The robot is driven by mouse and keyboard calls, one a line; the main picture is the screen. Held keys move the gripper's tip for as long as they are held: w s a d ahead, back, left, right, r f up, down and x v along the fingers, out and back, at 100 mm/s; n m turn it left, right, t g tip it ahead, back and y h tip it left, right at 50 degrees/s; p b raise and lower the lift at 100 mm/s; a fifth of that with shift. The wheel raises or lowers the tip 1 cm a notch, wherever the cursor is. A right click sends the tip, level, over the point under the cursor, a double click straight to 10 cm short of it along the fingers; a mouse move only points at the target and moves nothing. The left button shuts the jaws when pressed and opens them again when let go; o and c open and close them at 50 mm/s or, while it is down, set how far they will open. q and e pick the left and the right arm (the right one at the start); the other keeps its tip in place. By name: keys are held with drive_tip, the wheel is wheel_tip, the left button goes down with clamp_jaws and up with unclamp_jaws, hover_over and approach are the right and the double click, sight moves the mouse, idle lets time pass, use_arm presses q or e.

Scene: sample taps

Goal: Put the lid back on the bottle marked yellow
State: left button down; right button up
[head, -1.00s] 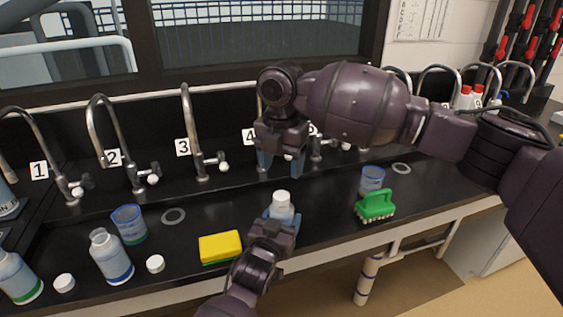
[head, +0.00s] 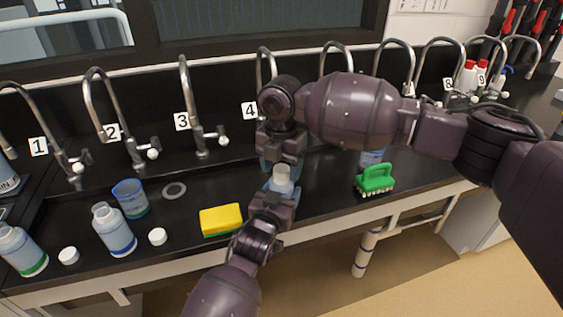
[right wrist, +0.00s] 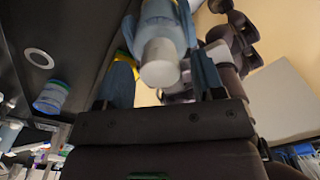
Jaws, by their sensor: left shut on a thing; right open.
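My left gripper (head: 275,203) is shut on a pale bottle (head: 281,185) with a white top, upright above the counter's front part. The white top (right wrist: 160,62) shows between the fingers of my right gripper in the right wrist view (right wrist: 164,82). My right gripper (head: 282,163) is open, pointing down just above and around this top; I see no firm contact. The top looks like a white lid sitting on the bottle, but I cannot tell whether it is screwed down. The bottle's colour mark is hidden by my left gripper.
At left stand a blue-banded bottle (head: 114,232) and a green-banded bottle (head: 20,252), with white lids (head: 157,236) (head: 68,256) beside them. A beaker (head: 130,198), yellow sponge (head: 221,219) and green brush (head: 375,179) are on the counter. Numbered taps line the back.

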drive_tip(key=c, duration=1)
drive_tip(key=m, duration=0.4)
drive_tip(key=shift+m, duration=0.3)
drive_tip(key=m, duration=1.5)
drive_tip(key=shift+m, duration=0.3)
drive_tip(key=m, duration=0.4)
drive_tip(key=o, duration=1.1)
